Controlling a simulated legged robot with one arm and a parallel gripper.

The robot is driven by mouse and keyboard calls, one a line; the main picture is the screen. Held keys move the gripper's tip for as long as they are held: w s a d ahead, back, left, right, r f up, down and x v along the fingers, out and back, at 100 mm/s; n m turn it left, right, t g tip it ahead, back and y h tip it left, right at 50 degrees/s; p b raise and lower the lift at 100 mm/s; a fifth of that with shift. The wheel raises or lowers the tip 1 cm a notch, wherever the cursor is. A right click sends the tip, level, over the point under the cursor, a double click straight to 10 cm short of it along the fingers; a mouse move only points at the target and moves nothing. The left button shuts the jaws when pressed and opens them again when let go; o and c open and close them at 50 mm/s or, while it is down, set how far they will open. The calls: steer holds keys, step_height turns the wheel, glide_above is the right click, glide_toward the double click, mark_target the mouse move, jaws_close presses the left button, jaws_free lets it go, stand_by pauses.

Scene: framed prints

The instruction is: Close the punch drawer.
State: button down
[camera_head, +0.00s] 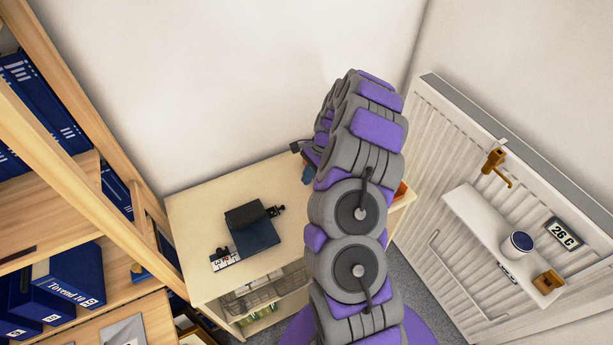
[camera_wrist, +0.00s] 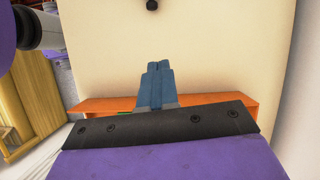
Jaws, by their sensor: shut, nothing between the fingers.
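My gripper (camera_wrist: 157,68) shows blue fingers in the wrist view, pressed together with nothing between them. An orange flat piece (camera_wrist: 232,101) lies behind the fingers, showing on both sides of them; I cannot tell whether they touch it. In the head view a bit of orange (camera_head: 400,190) shows at the right of the cream cabinet (camera_head: 190,215), mostly hidden by my arm. I cannot tell for sure that this is the punch drawer, nor how far it is open. A dark blue and black punch-like object (camera_head: 252,229) lies on the cabinet top.
A wooden shelf (camera_head: 60,185) with blue binders (camera_head: 72,277) stands at the left. A white radiator (camera_head: 440,140) with a small ledge (camera_head: 480,220), holding a cup (camera_head: 517,243), is at the right. A wire basket (camera_head: 250,298) sits in the cabinet's open front.

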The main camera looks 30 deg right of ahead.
mark_target(276, 211)
steer(key=b+x, duration=0.2)
steer(key=x, duration=0.6)
steer(key=shift+s+a, duration=0.1)
steer(key=shift+a, duration=0.1)
steer(key=a, duration=0.2)
steer(key=shift+a+r, duration=0.25)
steer(key=shift+a, duration=0.05)
steer(key=shift+a+b, duration=0.3)
steer(key=shift+a, duration=0.2)
steer(key=shift+a+r+p, duration=0.15)
steer(key=shift+a+p, duration=0.2)
steer(key=shift+a, duration=0.05)
steer(key=a+p, duration=0.1)
steer(key=a, duration=0.2)
steer(key=shift+a+p, duration=0.1)
steer(key=shift+p, duration=0.3)
